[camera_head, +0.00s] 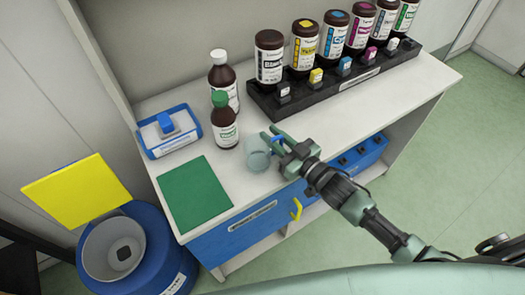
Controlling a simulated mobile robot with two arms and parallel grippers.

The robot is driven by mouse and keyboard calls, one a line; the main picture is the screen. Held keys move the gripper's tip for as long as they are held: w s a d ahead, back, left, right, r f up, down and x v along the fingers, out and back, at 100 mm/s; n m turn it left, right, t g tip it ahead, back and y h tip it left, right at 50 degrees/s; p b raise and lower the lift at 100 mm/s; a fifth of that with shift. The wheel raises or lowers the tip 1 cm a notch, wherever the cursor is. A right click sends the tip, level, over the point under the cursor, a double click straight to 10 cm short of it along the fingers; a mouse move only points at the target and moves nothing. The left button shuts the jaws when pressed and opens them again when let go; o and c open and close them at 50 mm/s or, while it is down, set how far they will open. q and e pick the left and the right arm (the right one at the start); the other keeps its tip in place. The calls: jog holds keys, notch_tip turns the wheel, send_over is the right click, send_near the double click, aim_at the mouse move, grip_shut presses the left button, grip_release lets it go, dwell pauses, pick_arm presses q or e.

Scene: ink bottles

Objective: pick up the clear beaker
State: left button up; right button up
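The clear beaker (256,161) stands upright on the white worktop (240,182), just right of the green mat (193,194). My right gripper (269,133) comes in from the right, with its two green fingers pointing left. The fingers are apart, and their tips are by the upper right side of the beaker's rim. The beaker does not look clasped, and I cannot tell whether a finger touches it. My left gripper is not in view.
A green-capped brown bottle (225,126) stands close behind the beaker, with a white-capped one (220,72) farther back. A blue-edged tray (169,130) lies left. A black rack (318,87) holds several ink bottles. A blue bin (168,245) stands lower left.

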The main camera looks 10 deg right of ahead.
grip_shut()
dwell(1.4)
